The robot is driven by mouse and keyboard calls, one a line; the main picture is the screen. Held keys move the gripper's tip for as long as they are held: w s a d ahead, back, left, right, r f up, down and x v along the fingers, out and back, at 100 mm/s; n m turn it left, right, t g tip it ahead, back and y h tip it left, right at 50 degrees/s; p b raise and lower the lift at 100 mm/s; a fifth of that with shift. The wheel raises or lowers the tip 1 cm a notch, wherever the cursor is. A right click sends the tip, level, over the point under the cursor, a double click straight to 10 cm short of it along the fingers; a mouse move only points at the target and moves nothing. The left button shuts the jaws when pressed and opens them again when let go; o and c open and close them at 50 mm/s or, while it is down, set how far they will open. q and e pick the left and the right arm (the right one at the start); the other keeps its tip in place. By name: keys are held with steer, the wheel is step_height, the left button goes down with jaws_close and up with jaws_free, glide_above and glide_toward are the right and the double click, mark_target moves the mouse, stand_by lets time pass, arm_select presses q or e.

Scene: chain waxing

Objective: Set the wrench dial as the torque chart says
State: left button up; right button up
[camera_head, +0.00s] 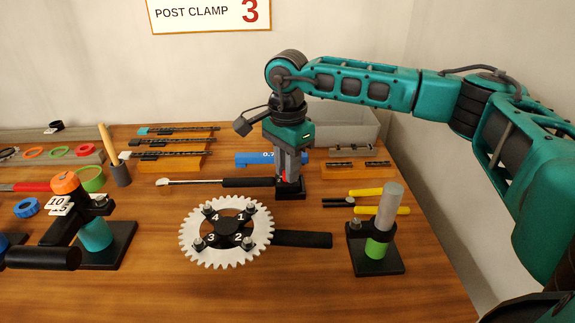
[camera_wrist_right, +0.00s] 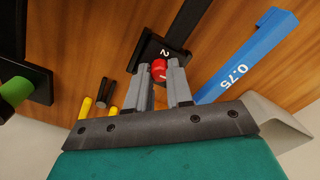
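The torque wrench (camera_head: 225,182) lies across the middle of the table, shaft to the left and black grip towards the right. At its right end is a black dial block (camera_head: 290,190), which also shows in the right wrist view (camera_wrist_right: 147,49) with a white 2 on it. A red dial (camera_wrist_right: 159,71) sits there between the fingertips of my right gripper (camera_wrist_right: 161,78). The fingers point down and appear to touch the dial on both sides. The wall chart (camera_head: 208,13) reads "POST CLAMP 3"; its upper part is cut off. My left gripper is not in view.
A white chainring (camera_head: 186,229) with bolts numbered 1 to 4 lies in front. A green-and-grey post (camera_head: 388,208) stands at right, an orange-topped post (camera_head: 95,235) at left. A blue 0.75 gauge (camera_head: 245,158), chain pieces on orange blocks and a grey bin (camera_head: 345,128) are behind.

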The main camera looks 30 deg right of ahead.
steer(key=o, duration=0.5)
steer(key=shift+c, duration=0.2)
step_height(320, 180, up, 13)
stand_by(0.4)
